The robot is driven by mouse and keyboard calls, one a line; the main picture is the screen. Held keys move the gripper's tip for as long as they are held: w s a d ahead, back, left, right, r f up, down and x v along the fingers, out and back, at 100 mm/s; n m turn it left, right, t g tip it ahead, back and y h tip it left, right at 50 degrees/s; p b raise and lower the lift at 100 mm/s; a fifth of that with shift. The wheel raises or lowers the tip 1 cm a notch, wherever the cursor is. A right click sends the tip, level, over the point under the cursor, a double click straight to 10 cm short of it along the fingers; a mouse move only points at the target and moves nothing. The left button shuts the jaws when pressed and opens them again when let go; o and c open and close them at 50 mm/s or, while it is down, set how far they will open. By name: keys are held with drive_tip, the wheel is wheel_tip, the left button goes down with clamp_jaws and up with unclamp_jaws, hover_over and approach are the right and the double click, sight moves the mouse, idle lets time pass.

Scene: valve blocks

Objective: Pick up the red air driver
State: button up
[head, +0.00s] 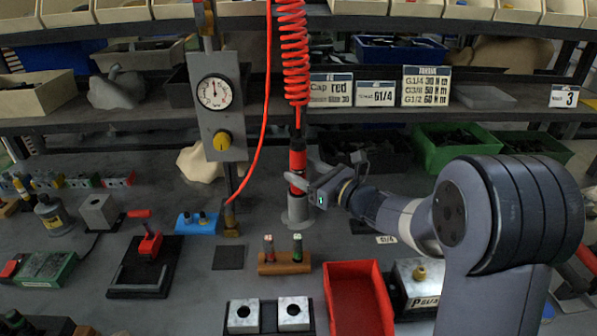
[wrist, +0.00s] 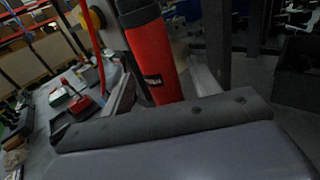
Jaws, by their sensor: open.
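The red air driver (head: 298,160) is upright, with a black band and dark top. It hangs below the red coiled hose (head: 293,50), its lower end at a grey cylindrical holder (head: 297,211) on the bench. My gripper (head: 305,174) is at the driver's height, coming from the right, and is open. In the wrist view the driver's red body (wrist: 152,62) stands between the two grey fingers, with a gap visible on the right side. Whether either finger touches it I cannot tell. The driver's lower end is hidden behind my gripper body in the wrist view.
A gauge panel (head: 217,105) on a post stands left of the driver. A wooden block with two small plugs (head: 284,262), a red tray (head: 357,300) and two valve blocks (head: 268,315) lie in front. Shelves with bins and label cards (head: 376,94) are behind.

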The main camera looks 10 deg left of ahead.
drive_tip(key=shift+x, duration=1.25)
clamp_jaws()
drive_tip(key=shift+r, duration=0.15)
